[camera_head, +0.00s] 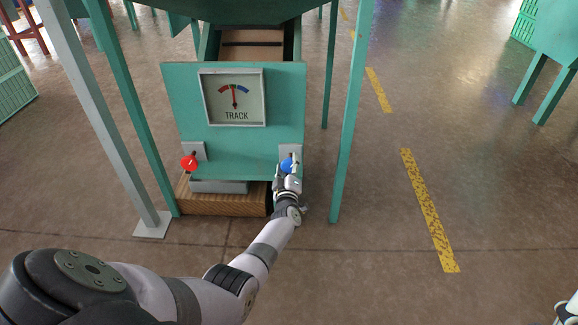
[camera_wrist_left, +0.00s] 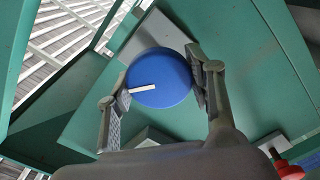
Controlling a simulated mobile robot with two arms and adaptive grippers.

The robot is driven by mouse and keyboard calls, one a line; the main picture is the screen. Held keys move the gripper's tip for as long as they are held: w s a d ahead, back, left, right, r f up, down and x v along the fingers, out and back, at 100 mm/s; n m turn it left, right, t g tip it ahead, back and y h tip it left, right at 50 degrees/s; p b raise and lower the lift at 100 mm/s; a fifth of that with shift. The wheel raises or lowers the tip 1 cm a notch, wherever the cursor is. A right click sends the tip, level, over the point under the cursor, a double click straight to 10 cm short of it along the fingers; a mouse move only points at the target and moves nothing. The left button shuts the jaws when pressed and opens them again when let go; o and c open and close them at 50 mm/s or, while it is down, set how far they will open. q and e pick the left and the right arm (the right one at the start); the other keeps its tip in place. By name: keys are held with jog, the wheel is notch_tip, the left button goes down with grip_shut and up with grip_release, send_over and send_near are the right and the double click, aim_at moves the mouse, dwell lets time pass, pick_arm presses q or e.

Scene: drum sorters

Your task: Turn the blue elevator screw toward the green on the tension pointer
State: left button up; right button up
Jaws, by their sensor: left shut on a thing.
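The blue elevator screw is a round blue knob (camera_head: 287,165) at the lower right of the green panel (camera_head: 180,110). In the left wrist view the knob (camera_wrist_left: 165,72) carries a white mark pointing to the lower left. My left gripper (camera_head: 288,172) is shut on the knob, one finger on each side; its fingers also show in the left wrist view (camera_wrist_left: 160,90). The tension pointer is a red needle on the TRACK dial (camera_head: 236,116). It points nearly straight up, near the middle of the coloured arc; its exact colour band is too small to tell.
A red knob (camera_head: 189,162) sits at the panel's lower left and also shows in the left wrist view (camera_wrist_left: 290,170). Green legs (camera_head: 346,130) stand beside the panel. A wooden block (camera_head: 215,206) lies below. The floor on the right is open, with yellow dashes (camera_head: 428,205).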

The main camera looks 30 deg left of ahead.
pick_arm(q)
jog(key=shift+d+f, duration=0.1)
jog(key=o, duration=1.1)
jog(key=shift+o, duration=0.2)
jog(key=v, duration=1.2)
